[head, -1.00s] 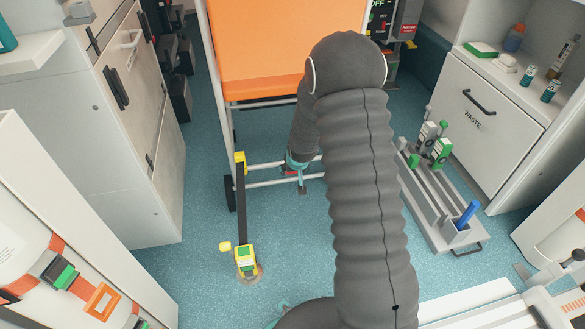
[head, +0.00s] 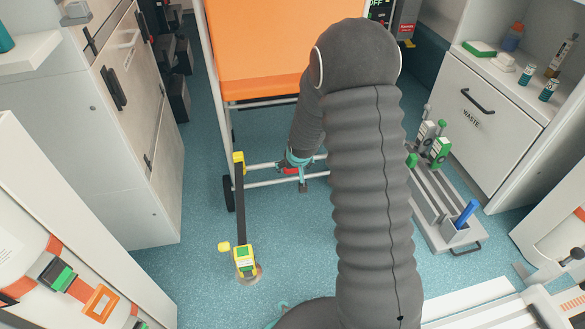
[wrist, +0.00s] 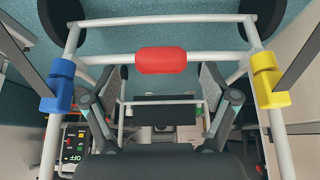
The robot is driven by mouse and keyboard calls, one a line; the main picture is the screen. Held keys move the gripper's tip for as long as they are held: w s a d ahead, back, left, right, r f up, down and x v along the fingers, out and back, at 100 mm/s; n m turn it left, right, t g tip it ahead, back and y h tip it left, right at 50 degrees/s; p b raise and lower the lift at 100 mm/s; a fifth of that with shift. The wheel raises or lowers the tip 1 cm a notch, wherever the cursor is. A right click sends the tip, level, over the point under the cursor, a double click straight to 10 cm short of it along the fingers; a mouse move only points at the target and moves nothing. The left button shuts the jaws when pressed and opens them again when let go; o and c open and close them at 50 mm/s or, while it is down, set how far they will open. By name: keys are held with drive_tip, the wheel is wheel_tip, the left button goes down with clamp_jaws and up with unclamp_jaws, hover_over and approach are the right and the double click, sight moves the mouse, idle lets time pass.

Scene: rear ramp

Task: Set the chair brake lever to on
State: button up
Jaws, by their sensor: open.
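The chair (head: 265,45) has an orange back and seat on a pale tube frame. A red grip (wrist: 162,60), apparently the brake lever, sits on a pale crossbar low on the frame. It also shows as a small red patch in the head view (head: 291,170). My gripper (wrist: 154,82) is open, its two fingers apart on either side below the red grip in the wrist view. In the head view my gripper (head: 298,163) is down by the lower crossbar, partly hidden by my arm. I cannot tell whether it touches the grip.
A blue clamp (wrist: 58,87) and a yellow clamp (wrist: 270,80) sit on the side tubes. A yellow floor-strap buckle (head: 244,257) lies left of my arm. A grey rack (head: 440,205) stands to the right, by the waste cabinet (head: 487,120). Blue floor is clear between.

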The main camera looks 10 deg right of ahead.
drive_tip(key=v, duration=0.8)
drive_tip(key=shift+f, duration=0.1)
drive_tip(key=s+f+g, duration=0.2)
drive_tip(key=s+g, duration=0.1)
drive_tip(key=s, duration=0.3)
drive_tip(key=s+r+t+p, duration=0.1)
drive_tip(key=s+r+p, duration=0.3)
drive_tip(key=s+r, duration=0.8)
drive_tip(key=s+r+t+p, duration=0.1)
drive_tip(key=s+r+p, duration=0.4)
drive_tip(key=s+r, duration=0.8)
wheel_tip(320, 180, up, 8)
drive_tip(key=shift+s+a+r+t, duration=0.15)
drive_tip(key=shift+s+t, duration=0.1)
drive_tip(key=shift+t, duration=0.15)
drive_tip(key=shift+w+r, duration=0.15)
drive_tip(key=shift+w, duration=0.2)
